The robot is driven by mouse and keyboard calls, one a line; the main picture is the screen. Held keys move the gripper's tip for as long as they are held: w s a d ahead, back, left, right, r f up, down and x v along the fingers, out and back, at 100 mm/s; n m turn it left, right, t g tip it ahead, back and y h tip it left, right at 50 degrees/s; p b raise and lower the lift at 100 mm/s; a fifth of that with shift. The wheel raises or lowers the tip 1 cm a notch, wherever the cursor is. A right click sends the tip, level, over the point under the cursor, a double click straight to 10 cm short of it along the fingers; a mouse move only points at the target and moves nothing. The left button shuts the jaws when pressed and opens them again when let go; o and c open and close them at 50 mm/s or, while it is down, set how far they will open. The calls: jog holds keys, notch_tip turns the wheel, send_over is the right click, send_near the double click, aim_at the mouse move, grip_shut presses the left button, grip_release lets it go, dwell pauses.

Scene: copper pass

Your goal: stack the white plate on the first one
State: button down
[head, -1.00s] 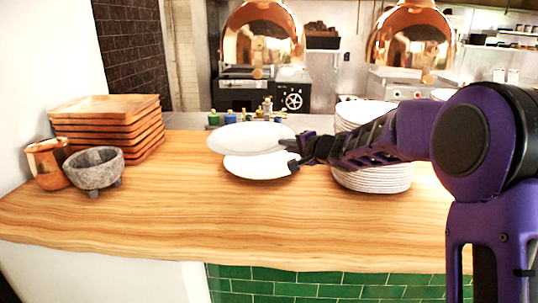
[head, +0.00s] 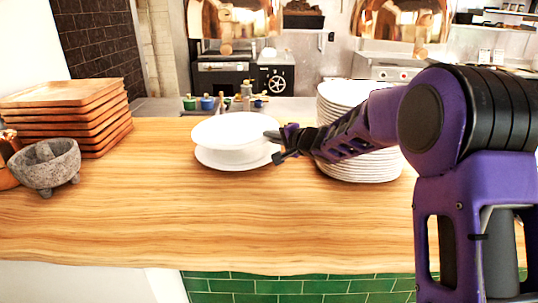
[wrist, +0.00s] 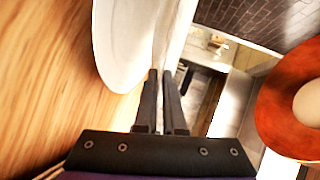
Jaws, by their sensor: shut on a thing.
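A white plate (head: 232,128) is held by its right rim in my gripper (head: 276,142), which is shut on it in the head view. The first white plate (head: 236,163) lies flat on the wooden counter directly below it, its upper side mostly covered by the held plate. The two plates look nearly lined up left to right; I cannot tell whether they touch. In the wrist view the gripper fingers (wrist: 163,100) are close together, with a white plate rim just left of them; that view does not show clearly which plate it is.
A tall stack of white plates (head: 358,165) stands right of the gripper, behind my forearm. Stacked wooden trays (head: 70,118) and a stone mortar (head: 45,168) are at the left. Copper lamps (head: 235,18) hang above. The counter front (head: 200,225) is clear.

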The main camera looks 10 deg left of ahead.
notch_tip(320, 180, down, 4)
jog(key=shift+f+b, duration=0.15)
jog(key=shift+b, duration=0.7)
jog(key=c, duration=1.5)
grip_release()
jog(key=shift+f, duration=0.15)
jog(key=shift+o, duration=1)
jog(key=shift+d+r, duration=0.15)
jog(key=shift+r, duration=0.05)
jog(key=p+v, duration=0.2)
jog(key=v, duration=0.9)
jog(key=shift+s+d+r, duration=0.15)
jog(key=shift+s+d, duration=0.05)
jog(key=shift+s, duration=0.1)
